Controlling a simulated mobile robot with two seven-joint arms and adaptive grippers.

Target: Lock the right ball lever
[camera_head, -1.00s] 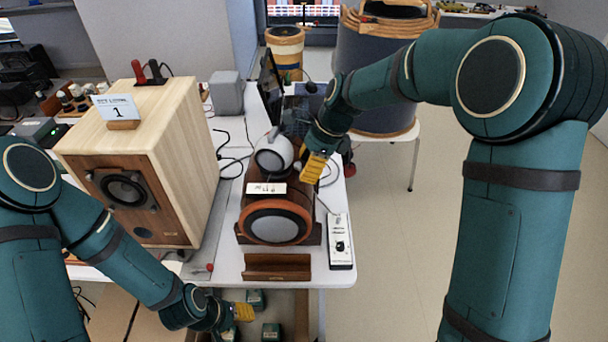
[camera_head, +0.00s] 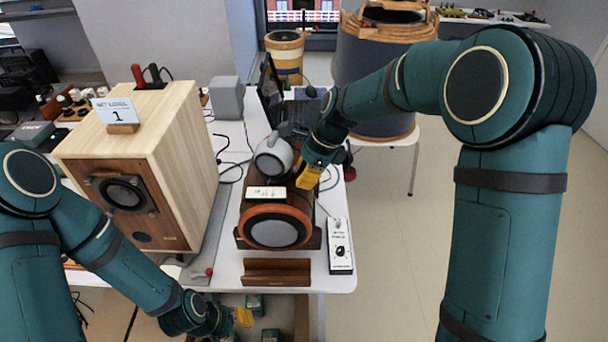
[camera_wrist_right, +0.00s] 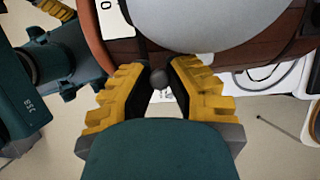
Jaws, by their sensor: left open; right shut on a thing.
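A speaker with a dark red wooden body and a round grey cone (camera_head: 275,231) stands on the white table, with a grey ball-shaped unit (camera_head: 270,163) on top. My right gripper (camera_head: 308,178) is at the right side of this unit. In the right wrist view, its yellow ribbed fingers (camera_wrist_right: 158,85) close around a small dark ball lever (camera_wrist_right: 158,78), just below the large grey ball (camera_wrist_right: 205,18). The lever is hidden in the head view. My left gripper (camera_head: 243,317) is open and empty, low in front of the table's edge.
A large wooden speaker (camera_head: 190,165) with a "1" card (camera_head: 116,111) stands left of the ball-topped speaker. A white remote-like box (camera_head: 340,245) lies on the right, and a brown wooden stand (camera_head: 276,272) is in front. Cables lie behind.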

